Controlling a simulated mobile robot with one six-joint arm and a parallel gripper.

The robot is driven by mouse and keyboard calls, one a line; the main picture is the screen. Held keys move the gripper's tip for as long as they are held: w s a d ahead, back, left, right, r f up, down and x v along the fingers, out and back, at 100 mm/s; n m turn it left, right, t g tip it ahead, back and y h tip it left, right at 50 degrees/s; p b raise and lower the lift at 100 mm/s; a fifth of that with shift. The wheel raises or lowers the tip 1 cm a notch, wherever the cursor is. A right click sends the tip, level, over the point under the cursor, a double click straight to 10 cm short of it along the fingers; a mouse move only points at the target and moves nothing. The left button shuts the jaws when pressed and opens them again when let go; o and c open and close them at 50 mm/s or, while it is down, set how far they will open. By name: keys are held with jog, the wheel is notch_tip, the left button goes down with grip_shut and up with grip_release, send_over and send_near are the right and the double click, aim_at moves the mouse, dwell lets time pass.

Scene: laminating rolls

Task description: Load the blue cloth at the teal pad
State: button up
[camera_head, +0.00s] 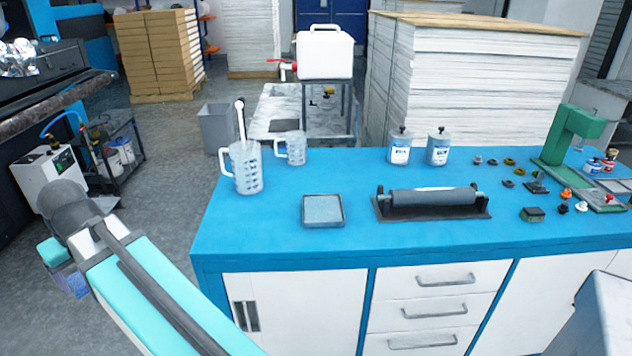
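My turquoise and grey arm rises from the bottom edge at the left, and its joint stands left of the blue counter. My gripper is not visible. No cloth can be made out clearly on the counter. A square, shallow dark-rimmed tray with a grey-blue pad (322,210) lies flat near the counter's front edge, left of the roller; its surface looks bare. I cannot tell whether it is the teal pad.
The blue counter (275,240) holds two measuring jugs (246,168) (296,149), a roller on a dark base (433,199), two labelled bottles (399,147) (438,149) and a green press (567,140). The counter's front middle is clear.

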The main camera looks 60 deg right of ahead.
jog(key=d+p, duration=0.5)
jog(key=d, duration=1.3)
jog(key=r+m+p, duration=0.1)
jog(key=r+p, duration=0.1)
jog(key=p, duration=0.8)
send_over(321, 208)
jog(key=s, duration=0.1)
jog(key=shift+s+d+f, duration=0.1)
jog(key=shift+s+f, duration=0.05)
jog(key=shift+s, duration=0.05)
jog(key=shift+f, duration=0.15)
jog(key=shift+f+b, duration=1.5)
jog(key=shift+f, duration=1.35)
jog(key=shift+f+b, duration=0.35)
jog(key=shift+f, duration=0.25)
